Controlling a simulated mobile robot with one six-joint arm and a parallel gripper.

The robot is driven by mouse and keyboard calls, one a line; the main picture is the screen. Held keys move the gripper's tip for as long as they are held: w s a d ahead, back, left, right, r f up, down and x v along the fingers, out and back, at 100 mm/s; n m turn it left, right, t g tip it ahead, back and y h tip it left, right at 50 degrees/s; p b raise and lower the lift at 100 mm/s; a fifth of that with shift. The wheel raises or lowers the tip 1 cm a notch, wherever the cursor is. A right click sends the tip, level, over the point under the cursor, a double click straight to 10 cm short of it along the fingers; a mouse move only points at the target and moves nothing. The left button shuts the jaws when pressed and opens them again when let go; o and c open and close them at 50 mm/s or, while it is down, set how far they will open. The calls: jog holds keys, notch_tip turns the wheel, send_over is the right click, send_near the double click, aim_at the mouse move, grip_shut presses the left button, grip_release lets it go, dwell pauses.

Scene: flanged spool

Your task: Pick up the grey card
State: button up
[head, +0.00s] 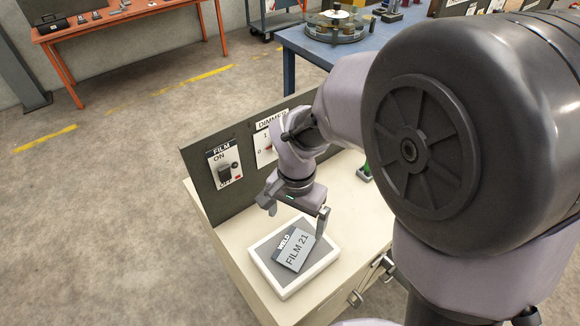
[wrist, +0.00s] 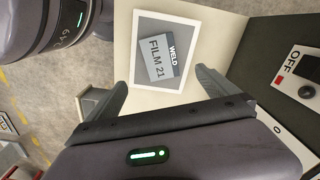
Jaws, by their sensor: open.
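The grey card (head: 293,250), marked "WELD" and "FILM 21", lies flat and slightly turned in a shallow white-rimmed tray (head: 311,275). The card also shows near the top middle of the wrist view (wrist: 158,62), inside the tray's white rim (wrist: 189,50). My gripper (head: 295,222) is open and empty above the tray's far side. In the wrist view its two fingers (wrist: 163,88) stand wide apart, and the card shows between and beyond them. The fingers appear apart from the card.
The tray stands on a cream cabinet top (head: 355,215). A dark upright panel (head: 200,180) with a FILM switch (head: 224,168) and a dimmer runs along its back, close to my gripper. A green item (head: 364,172) is partly hidden by my arm.

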aim_at(295, 248)
notch_tip(295, 248, down, 13)
jog(key=b, duration=0.5)
jog(key=shift+w+f, duration=0.1)
jog(key=shift+f, duration=0.1)
jog(key=shift+f+b, duration=0.15)
jog(key=shift+b, duration=0.25)
jog(key=c, duration=1.6)
